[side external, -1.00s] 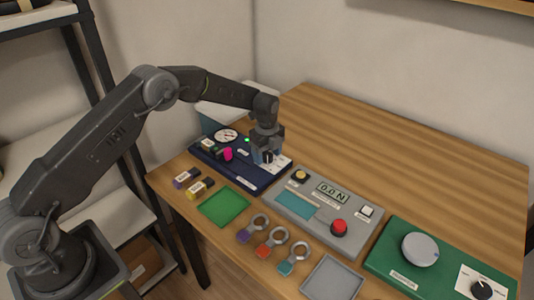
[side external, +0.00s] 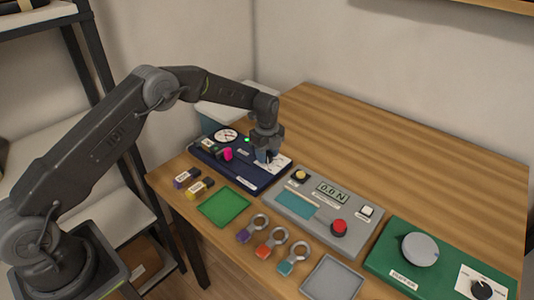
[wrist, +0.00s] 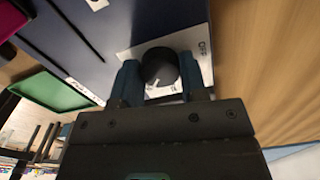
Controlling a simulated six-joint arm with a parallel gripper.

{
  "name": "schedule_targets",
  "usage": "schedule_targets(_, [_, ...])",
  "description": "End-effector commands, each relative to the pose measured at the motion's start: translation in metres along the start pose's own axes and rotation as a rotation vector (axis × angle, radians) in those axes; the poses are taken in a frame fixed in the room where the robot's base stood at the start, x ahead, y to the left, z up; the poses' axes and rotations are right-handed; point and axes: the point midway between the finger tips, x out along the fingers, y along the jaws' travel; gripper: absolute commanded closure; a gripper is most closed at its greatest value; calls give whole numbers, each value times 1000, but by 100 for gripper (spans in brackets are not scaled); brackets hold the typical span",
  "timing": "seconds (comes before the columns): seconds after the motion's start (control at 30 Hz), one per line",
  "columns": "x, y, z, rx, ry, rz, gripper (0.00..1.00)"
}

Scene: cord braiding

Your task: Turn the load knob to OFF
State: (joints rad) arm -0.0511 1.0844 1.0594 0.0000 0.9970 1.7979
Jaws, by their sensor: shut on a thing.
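The load knob (wrist: 158,67) is a round black knob with a white pointer line. It sits on a white label plate (wrist: 127,54) on the dark blue panel (side external: 213,158). My gripper (wrist: 158,78) is shut on the knob, with one blue finger on each side of it in the wrist view. In the side view my gripper (side external: 266,158) stands over the right end of the blue panel and hides most of the knob.
A grey panel (side external: 315,222) with a red button (side external: 339,228) stands to the right. A green mat (side external: 224,206) lies in front.

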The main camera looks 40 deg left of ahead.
Motion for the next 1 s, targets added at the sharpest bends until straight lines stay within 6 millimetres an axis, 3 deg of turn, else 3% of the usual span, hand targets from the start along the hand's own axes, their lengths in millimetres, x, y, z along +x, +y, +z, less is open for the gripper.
schedule_targets(0.27, [0,0,0,-139,0,2,84])
schedule_targets(1.0, [-1,1,0,-828,0,1,84])
